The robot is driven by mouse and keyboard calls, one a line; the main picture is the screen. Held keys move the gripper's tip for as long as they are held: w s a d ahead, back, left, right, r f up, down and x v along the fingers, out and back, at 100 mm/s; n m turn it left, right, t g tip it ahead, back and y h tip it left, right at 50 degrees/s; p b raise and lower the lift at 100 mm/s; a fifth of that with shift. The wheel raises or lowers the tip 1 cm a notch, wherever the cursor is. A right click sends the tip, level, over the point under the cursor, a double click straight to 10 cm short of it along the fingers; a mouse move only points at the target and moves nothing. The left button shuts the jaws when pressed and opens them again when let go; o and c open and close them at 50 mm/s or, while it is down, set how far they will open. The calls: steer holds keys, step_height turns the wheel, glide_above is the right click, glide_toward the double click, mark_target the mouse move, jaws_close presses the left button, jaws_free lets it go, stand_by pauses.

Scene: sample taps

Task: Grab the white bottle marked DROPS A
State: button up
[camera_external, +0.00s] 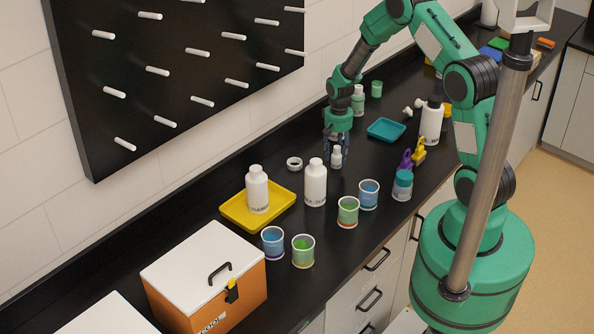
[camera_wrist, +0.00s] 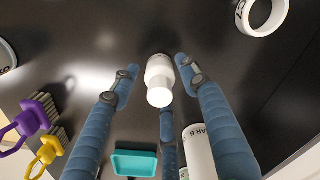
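A small white bottle (camera_external: 336,158) stands upright on the black counter, right under my gripper (camera_external: 338,150). In the wrist view the small white bottle (camera_wrist: 160,82) is seen from above, cap toward the camera. The blue fingers of my gripper (camera_wrist: 158,80) are spread around it with gaps at the sides, so the gripper is open and holds nothing. No marking on this bottle can be read. A taller white bottle (camera_external: 315,182) stands to its left, and another white bottle (camera_external: 257,190) stands on the yellow tray (camera_external: 235,212).
A white tape ring (camera_external: 294,163) lies left of my gripper. A teal tray (camera_external: 386,129), a large white bottle (camera_external: 431,122) and purple and yellow brushes (camera_external: 412,157) are to the right. Several cups, including a blue one (camera_external: 368,194), stand in front. An orange box (camera_external: 205,275) is front left.

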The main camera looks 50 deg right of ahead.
mark_target(337, 147)
jaws_close()
steer(key=shift+r, duration=0.2)
steer(key=shift+r, duration=0.55)
step_height(337, 147, up, 2)
steer(key=shift+r, duration=0.1)
steer(key=s+a, duration=0.2)
steer(key=s, duration=0.5)
steer(key=s+a+r+b, duration=0.1)
steer(key=s+a, duration=0.1)
steer(key=s, duration=0.6)
steer(key=shift+s+a+r, duration=0.15)
steer(key=shift+a, duration=0.25)
